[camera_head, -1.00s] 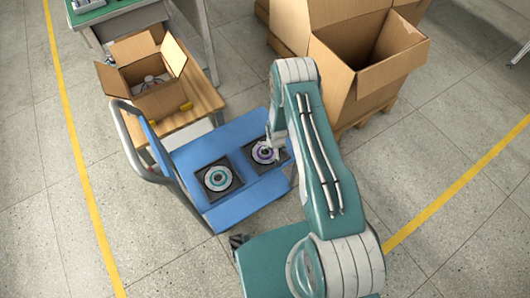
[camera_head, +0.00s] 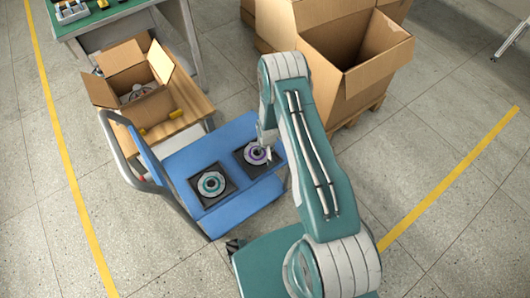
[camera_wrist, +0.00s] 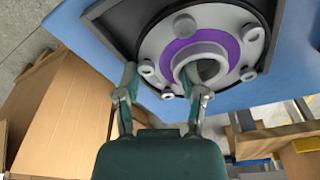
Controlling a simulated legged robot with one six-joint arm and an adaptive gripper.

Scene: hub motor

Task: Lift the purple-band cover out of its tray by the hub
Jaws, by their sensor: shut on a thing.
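The purple-band cover (camera_head: 253,154) sits in the right-hand dark square tray (camera_head: 240,157) on the blue cart. In the wrist view the cover (camera_wrist: 182,46) is a pale disc with a purple ring, a raised round hub (camera_wrist: 208,68) and several small bosses. Its tray (camera_wrist: 113,14) frames it. My gripper (camera_wrist: 158,70) is shut on the purple-band cover. One finger is at the hub's edge; the other shows to the left, near the disc's rim. Exact contact is hard to tell. In the head view my gripper (camera_head: 266,143) is small, at the cover.
A teal-band cover (camera_head: 211,184) lies in a second tray (camera_head: 200,198) to the left on the blue cart (camera_head: 188,158). A small open carton (camera_head: 150,109) stands on a wooden table behind. A large open carton (camera_head: 345,90) stands behind my arm.

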